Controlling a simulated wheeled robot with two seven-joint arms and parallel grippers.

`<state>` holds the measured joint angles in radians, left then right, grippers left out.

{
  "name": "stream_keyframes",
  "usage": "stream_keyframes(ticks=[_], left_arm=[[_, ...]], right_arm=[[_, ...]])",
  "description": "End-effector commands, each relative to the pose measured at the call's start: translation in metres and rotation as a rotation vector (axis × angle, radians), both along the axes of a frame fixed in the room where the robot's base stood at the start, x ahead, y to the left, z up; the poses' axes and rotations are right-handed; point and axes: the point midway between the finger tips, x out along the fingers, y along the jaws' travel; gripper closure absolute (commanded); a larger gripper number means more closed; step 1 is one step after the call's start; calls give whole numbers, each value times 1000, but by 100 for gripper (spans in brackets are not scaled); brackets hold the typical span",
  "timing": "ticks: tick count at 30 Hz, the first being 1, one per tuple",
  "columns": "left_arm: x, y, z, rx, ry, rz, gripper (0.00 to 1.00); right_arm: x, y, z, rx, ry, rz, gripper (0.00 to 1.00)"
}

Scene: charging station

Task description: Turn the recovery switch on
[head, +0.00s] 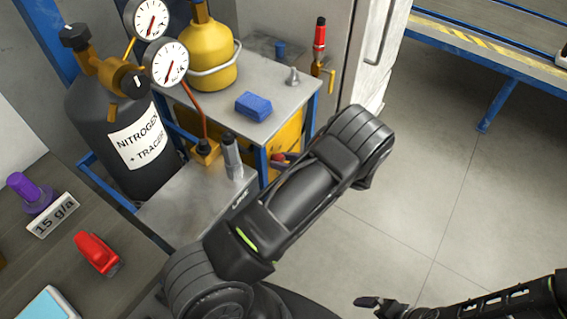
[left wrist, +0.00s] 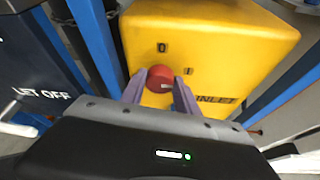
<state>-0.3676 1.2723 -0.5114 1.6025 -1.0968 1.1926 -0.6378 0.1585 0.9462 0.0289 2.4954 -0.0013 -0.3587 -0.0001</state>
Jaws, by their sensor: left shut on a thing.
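The recovery switch is a round red knob (left wrist: 160,78) on the front of a yellow box (left wrist: 215,30), in the left wrist view. A "0" is printed above the knob, another small mark to its upper right, and "INLET" to the lower right. A small pale mark shows on the knob's right side. My left gripper (left wrist: 157,88) has its two purple fingers on either side of the knob and is shut on it. In the head view, my left arm partly hides the yellow box (head: 289,133). My right gripper (head: 380,303) is low at right, away from the switch; its opening is unclear.
A metal shelf above the yellow box holds a blue block (head: 253,106) and a yellow cylinder (head: 208,55). A dark nitrogen tank (head: 112,130) with gauges stands left. Blue frame posts flank the box. The floor at right (head: 450,180) is clear.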

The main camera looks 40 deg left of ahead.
Motion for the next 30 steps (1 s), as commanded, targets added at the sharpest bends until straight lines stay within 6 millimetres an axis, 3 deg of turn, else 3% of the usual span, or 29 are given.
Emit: stream_keyframes(ticks=[20, 21, 28, 30], left_arm=[[1, 0, 0, -1, 91, -2, 100], [1, 0, 0, -1, 91, -2, 61], [1, 0, 0, -1, 89, -2, 42], [1, 0, 0, -1, 89, -2, 41]], right_arm=[[0, 0, -5, 0, 0, 0, 0], [0, 0, -5, 0, 0, 0, 0], [0, 0, -5, 0, 0, 0, 0], [0, 0, -5, 0, 0, 0, 0]])
